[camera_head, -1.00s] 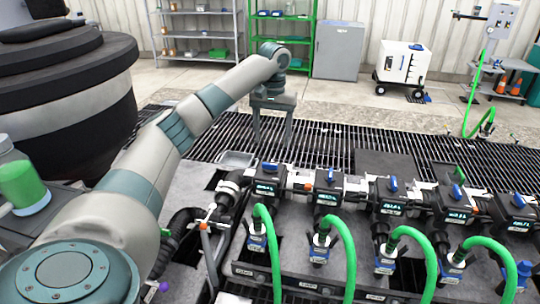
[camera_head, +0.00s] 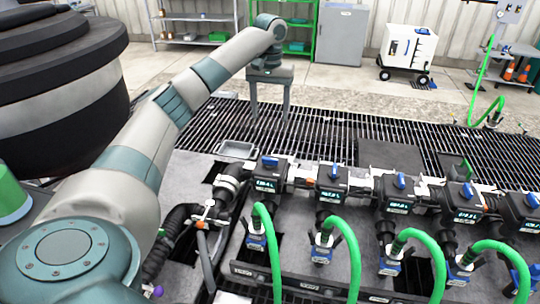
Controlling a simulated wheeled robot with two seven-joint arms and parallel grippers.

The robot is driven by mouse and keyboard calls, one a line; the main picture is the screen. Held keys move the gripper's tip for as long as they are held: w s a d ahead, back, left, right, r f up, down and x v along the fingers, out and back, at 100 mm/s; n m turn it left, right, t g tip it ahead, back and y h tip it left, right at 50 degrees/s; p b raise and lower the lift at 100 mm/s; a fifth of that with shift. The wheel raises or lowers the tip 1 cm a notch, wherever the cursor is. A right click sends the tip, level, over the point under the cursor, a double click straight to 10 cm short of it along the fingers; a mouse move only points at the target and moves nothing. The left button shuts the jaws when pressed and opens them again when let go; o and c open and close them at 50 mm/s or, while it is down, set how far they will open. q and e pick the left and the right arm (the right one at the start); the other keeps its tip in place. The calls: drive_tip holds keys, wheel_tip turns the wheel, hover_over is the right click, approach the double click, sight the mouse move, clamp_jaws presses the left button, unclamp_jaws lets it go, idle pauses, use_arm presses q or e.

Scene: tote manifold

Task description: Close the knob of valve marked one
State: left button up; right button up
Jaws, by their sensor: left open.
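The manifold carries a row of black valve boxes with blue knobs on top. The leftmost valve (camera_head: 267,178) has a blue knob (camera_head: 270,161); others follow to the right, the second valve (camera_head: 329,185) and third valve (camera_head: 394,194) among them. Their lit labels are too small to read, so I cannot tell which is marked one. My left gripper (camera_head: 270,116) hangs with its two fingers pointing down and apart, empty. In the picture it is above and beyond the leftmost valve, over the floor grating, not touching any knob. My right gripper is not in view.
Green hoses (camera_head: 353,265) arch up in front of the valves. A small grey tray (camera_head: 236,150) lies left of the manifold. A large dark round tank (camera_head: 60,90) stands at the left. Floor grating (camera_head: 330,136) behind the manifold is mostly clear.

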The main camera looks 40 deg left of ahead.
sight(270, 158)
use_arm(q)
drive_tip(key=shift+f, duration=0.15)
wheel_tip(270, 158, down, 17)
drive_tip(key=p, duration=0.4)
drive_tip(key=shift+f, duration=0.1)
drive_tip(key=c, duration=1.1)
